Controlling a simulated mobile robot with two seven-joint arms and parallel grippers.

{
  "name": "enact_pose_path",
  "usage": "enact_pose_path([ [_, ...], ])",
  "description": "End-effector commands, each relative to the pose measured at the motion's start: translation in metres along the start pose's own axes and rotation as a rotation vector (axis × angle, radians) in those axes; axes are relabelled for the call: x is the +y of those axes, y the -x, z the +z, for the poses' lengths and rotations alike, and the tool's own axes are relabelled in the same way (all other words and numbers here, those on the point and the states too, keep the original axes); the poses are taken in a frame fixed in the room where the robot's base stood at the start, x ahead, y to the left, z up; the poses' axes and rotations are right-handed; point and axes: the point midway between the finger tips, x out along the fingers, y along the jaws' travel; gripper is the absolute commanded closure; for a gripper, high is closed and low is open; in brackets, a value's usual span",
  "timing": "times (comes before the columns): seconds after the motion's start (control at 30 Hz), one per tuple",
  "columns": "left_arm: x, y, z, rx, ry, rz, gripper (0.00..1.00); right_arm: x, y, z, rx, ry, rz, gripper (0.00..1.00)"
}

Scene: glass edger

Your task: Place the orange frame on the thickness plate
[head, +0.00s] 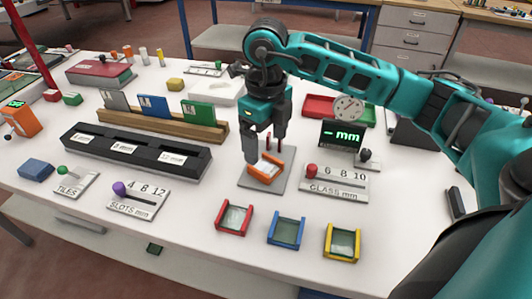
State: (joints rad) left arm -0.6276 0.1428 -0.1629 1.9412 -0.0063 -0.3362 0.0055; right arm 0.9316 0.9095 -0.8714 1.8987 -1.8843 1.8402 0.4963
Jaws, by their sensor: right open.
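The orange frame (263,176) is a small square with a pale pane, in the middle of the table. It is on the flat grey thickness plate (246,184), or just above it; I cannot tell whether it lies fully flat. My right gripper (265,150) points down right over the frame, its fingers apart. The fingers are close to the frame's far side and hide part of it; I cannot tell whether they touch it. My left gripper is out of view.
A display (341,134) reading "- mm" and a GLASS mm slider panel (334,183) stand right of the plate. Red (233,217), blue (286,231) and yellow (341,242) frames lie in front. A black slotted rack (135,153) is to the left.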

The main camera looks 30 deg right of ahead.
Motion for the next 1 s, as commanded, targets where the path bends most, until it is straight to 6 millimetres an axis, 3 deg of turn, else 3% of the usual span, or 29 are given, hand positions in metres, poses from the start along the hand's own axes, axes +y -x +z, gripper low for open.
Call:
enact_pose_path([
  [0.1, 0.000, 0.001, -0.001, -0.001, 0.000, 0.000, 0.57, 0.000, 0.028, 0.001, -0.006, 0.000, -0.001, 0.14],
  [0.33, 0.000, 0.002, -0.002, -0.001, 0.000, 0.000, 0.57, 0.000, 0.059, 0.001, -0.002, 0.000, 0.000, 0.14],
  [1.0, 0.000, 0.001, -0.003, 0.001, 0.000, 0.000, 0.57, 0.000, 0.065, 0.000, 0.000, 0.000, 0.001, 0.14],
])
